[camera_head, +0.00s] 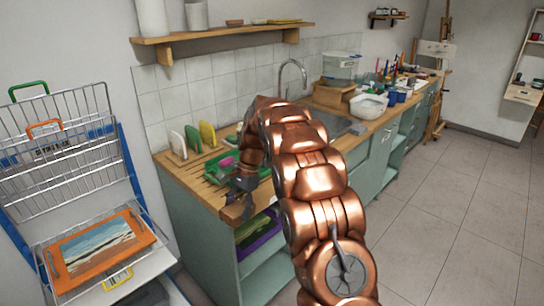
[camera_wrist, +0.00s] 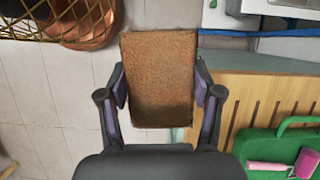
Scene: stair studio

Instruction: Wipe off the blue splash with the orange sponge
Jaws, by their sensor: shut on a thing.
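My gripper (camera_wrist: 160,92) is shut on the orange-brown sponge (camera_wrist: 160,70), which sits between its two fingers in the wrist view. The sponge is held upright in that view, with darker edges. In the head view my gripper (camera_head: 242,186) is over the front left end of the wooden counter (camera_head: 180,171), near its edge; the sponge cannot be made out clearly there. In the wrist view the counter (camera_wrist: 250,90) lies right of the sponge, and floor shows to the left. I cannot make out the blue splash in either view.
A green tray (camera_wrist: 285,139) with a pink roller (camera_wrist: 307,162) lies on the counter beside my gripper. Upright sponges or boards (camera_head: 193,139) stand behind. A wire rack (camera_head: 75,155) with a blue frame stands left, holding an orange tray (camera_head: 62,279). The floor at right is clear.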

